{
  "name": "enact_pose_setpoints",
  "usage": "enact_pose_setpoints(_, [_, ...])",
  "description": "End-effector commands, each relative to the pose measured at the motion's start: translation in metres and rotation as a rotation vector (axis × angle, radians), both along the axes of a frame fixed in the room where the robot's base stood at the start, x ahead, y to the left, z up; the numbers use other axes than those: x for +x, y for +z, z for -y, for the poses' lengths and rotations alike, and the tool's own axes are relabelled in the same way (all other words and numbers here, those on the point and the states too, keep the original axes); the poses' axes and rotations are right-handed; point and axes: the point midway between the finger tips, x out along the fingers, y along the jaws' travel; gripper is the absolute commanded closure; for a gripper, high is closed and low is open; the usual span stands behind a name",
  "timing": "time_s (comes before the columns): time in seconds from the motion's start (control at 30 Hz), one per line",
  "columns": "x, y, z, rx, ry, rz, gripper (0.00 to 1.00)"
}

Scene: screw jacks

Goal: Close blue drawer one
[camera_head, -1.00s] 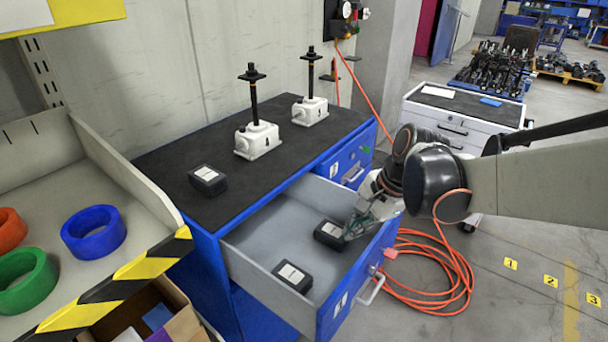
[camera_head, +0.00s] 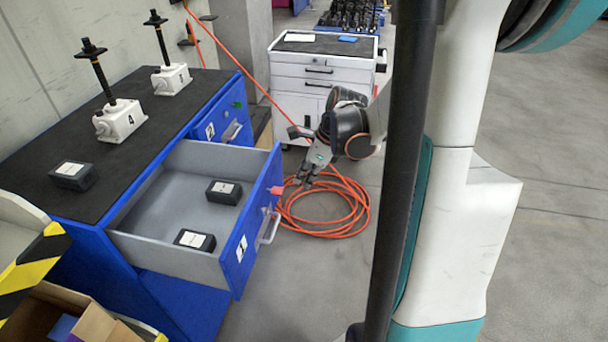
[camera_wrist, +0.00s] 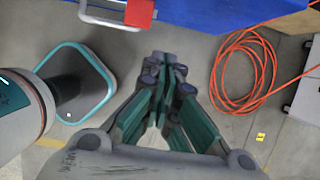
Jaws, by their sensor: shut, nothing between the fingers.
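Blue drawer one (camera_head: 238,255), with a white label 1 and a pale bar handle (camera_head: 270,228), is pulled far out of the blue cabinet (camera_head: 92,238). Two black boxes with white labels lie inside: one towards the back (camera_head: 224,192), one nearer the front (camera_head: 195,240). My gripper (camera_head: 303,184) is shut and empty, outside the drawer, right of its front panel and apart from it. In the wrist view, my gripper (camera_wrist: 172,65) points over the floor; the handle (camera_wrist: 108,17) and a red tag (camera_wrist: 139,13) show at the top edge.
Blue drawer two (camera_head: 226,125) beside it is closed. Two screw jacks and a black box (camera_head: 74,176) stand on the cabinet top. An orange hose (camera_head: 335,208) is coiled on the floor below my gripper. A white tool cabinet (camera_head: 310,80) stands behind.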

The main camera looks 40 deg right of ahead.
Motion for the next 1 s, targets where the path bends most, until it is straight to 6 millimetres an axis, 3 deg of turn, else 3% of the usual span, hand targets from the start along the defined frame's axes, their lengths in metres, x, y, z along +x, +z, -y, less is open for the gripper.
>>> enact_pose_setpoints(0.1, [0.008, -0.027, -0.006, 0.0, 0.002, 0.0, 1.0])
enact_pose_setpoints(0.3, [0.02, -0.058, -0.016, -0.001, 0.005, 0.001, 1.0])
enact_pose_setpoints(0.6, [0.045, -0.053, -0.036, -0.001, 0.003, -0.001, 1.0])
enact_pose_setpoints(1.0, [0.048, -0.052, -0.038, -0.001, 0.002, 0.0, 1.0])
